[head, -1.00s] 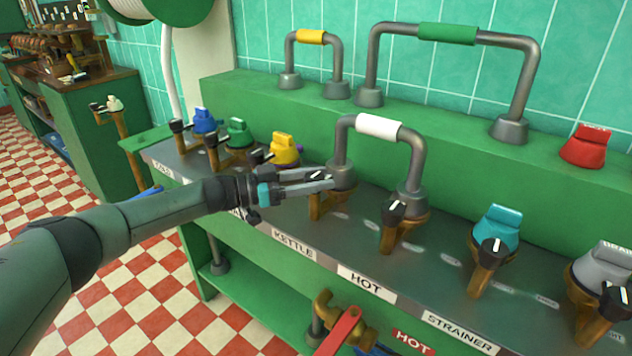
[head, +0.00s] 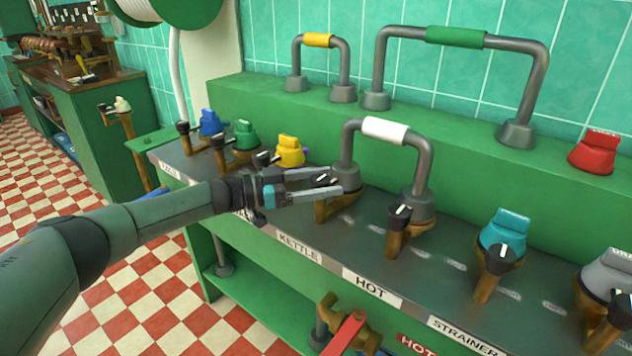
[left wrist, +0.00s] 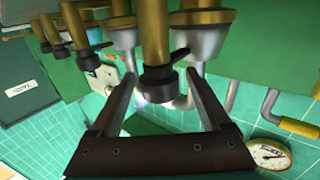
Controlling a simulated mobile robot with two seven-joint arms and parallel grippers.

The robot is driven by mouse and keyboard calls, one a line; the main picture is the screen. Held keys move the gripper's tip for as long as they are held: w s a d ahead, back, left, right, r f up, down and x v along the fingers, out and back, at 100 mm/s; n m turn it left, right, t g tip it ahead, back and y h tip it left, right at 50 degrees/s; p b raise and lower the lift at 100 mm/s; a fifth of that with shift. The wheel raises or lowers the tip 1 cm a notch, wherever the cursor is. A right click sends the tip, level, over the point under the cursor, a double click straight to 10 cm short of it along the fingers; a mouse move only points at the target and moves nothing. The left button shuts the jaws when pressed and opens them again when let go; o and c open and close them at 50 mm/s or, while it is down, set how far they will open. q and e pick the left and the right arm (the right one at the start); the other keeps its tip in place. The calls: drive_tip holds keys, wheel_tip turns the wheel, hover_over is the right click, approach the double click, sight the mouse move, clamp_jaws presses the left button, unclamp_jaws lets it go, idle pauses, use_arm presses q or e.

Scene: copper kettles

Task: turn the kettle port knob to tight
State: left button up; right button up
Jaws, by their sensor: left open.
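The kettle port knob (head: 323,180) is a small black knob with a white pointer, on a brass fitting above the KETTLE label (head: 298,247). In the head view my left gripper (head: 333,181) reaches in from the left, its two grey fingers open on either side of the knob. In the left wrist view the black knob (left wrist: 157,79) sits between the spread fingers (left wrist: 160,85), with visible gaps to both. The tight marking by the knob is not readable. My right gripper is not in view.
A grey pipe loop with a white band (head: 384,130) rises just behind the knob. Similar black knobs stand along the counter, one above the HOT label (head: 372,291). Yellow (head: 290,151) and teal (head: 504,231) caps stand nearby. A red-handled valve (head: 345,332) hangs below.

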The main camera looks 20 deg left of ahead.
use_arm(q)
drive_tip(key=shift+s+a, duration=0.25)
drive_tip(key=shift+a, duration=0.25)
drive_tip(key=p+v, duration=0.2)
drive_tip(key=v, duration=1.2)
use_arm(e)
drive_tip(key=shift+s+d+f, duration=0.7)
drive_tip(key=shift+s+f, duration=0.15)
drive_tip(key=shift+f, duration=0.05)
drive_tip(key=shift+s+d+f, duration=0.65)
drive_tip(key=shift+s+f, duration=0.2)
use_arm(q)
drive_tip(key=shift+a, duration=0.1)
